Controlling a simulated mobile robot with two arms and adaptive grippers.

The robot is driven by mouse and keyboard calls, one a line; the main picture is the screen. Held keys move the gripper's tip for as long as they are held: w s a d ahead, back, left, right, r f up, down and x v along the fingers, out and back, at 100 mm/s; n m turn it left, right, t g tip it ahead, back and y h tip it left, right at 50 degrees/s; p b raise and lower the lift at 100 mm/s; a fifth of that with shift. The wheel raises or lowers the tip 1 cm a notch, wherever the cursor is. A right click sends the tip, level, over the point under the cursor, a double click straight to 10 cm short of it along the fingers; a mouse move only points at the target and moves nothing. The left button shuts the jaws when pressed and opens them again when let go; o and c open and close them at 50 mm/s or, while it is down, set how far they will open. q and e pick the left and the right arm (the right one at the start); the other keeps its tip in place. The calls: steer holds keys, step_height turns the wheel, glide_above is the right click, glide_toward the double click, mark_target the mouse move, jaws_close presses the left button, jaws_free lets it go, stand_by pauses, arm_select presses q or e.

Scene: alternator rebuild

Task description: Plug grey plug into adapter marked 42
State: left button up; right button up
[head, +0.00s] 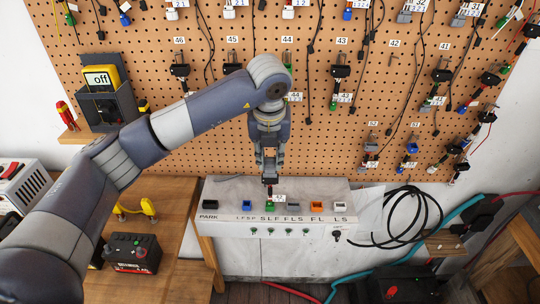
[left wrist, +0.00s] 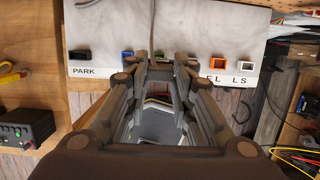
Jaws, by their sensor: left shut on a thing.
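My left gripper (head: 269,170) is shut on a small dark adapter (head: 269,187) with a white tag (head: 280,198); the tag's number is too small to read. The adapter hangs over the panel, in front of the green socket (head: 270,205); I cannot tell whether they touch. The hook under label 42 (head: 394,43) on the pegboard looks bare. A grey socket (head: 293,205) is just right of the green one. My right gripper is not in view.
The white panel (head: 230,228) also has black (head: 210,204), blue (head: 240,204), orange (head: 316,206) and white (head: 340,206) sockets. Tagged cables and adapters crowd the pegboard (head: 215,130). A black cable coil (head: 400,215) hangs at right. A wooden bench (head: 175,215) stands at left.

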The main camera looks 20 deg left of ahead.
arm_select(q)
steer(key=shift+f+b, duration=0.2)
steer(key=shift+b, duration=0.15)
stand_by(0.3)
steer(key=o, duration=1)
steer(key=v, duration=1.2)
